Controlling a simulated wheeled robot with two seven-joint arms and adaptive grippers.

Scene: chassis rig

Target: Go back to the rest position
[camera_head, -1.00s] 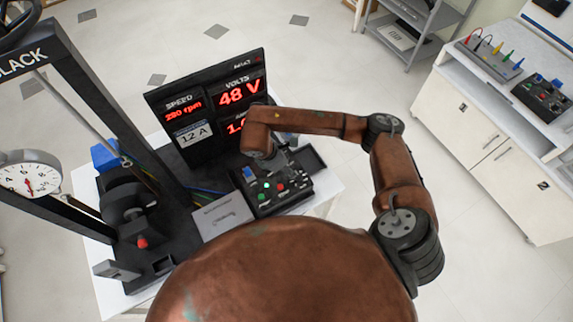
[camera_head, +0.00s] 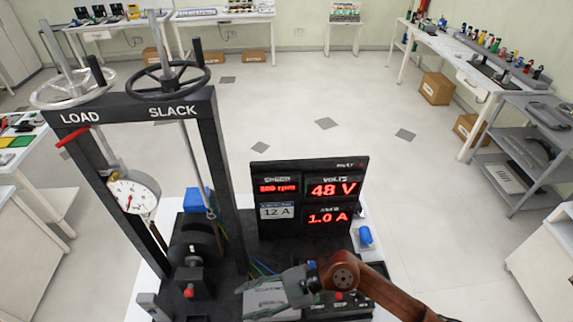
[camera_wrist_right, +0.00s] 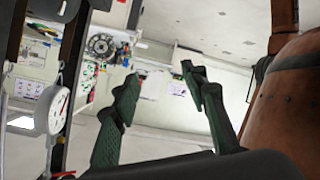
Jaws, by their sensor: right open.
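My right arm (camera_head: 395,293) comes in from the lower right in the head view. Its right gripper (camera_head: 262,292) points left, in front of the display panel (camera_head: 310,197), and hides part of the control box (camera_head: 345,305). In the right wrist view the gripper (camera_wrist_right: 160,72) has its two green fingers spread wide, with nothing between them. My left gripper is in neither view.
The black rig frame (camera_head: 215,150) with LOAD and SLACK handwheels stands at left, with a dial gauge (camera_head: 133,193) on it. The dial gauge also shows in the wrist view (camera_wrist_right: 52,110). A grey shelf cart (camera_head: 510,150) stands at right. Open floor lies behind the panel.

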